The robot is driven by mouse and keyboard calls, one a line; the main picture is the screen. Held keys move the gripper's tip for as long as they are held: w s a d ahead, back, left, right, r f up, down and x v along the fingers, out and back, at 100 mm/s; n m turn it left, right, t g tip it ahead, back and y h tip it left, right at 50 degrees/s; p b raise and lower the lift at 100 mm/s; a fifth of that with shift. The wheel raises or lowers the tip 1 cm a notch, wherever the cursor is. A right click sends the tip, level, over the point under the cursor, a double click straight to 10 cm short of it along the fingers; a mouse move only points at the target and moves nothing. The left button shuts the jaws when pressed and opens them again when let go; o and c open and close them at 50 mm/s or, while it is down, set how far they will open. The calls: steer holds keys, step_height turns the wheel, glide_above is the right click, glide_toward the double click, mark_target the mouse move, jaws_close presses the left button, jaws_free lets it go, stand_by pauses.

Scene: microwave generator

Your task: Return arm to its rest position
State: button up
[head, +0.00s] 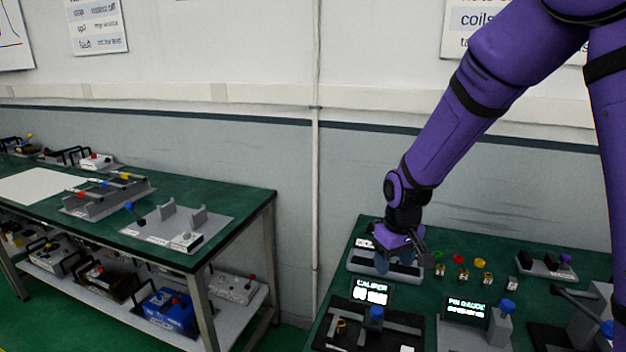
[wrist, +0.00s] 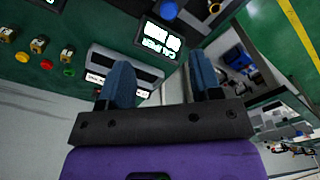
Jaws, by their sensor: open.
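My purple arm reaches down from the upper right in the head view. My gripper (head: 385,264) hangs low over the back left of the right-hand green bench (head: 470,236). In the wrist view my gripper (wrist: 162,78) shows two blue fingers spread apart, with nothing held between them. A grey device with a small display (wrist: 128,64) lies beyond the fingers. In the head view the gripper partly covers this grey device (head: 410,272); I cannot tell if they touch.
A caliper display (head: 371,291) and a pin gauge display (head: 466,309) stand in front of the gripper. Several small coloured-top parts (head: 463,273) lie to its right. A second green bench (head: 235,197) stands left, with a gap between. The wall (head: 270,150) is behind.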

steer(key=s+d+r+m+t, duration=0.15)
steer(key=s+d+r, duration=0.25)
steer(key=s+r, duration=0.5)
steer(key=s+d+r+m+t, duration=0.15)
steer(key=s+d+r, duration=0.35)
steer(key=r, duration=0.6)
steer(key=s+d+r+m+t, duration=0.1)
steer(key=s+r, duration=0.2)
steer(key=s, duration=0.8)
steer(key=shift+s+r+t, duration=0.25)
steer(key=shift+s+t, duration=0.05)
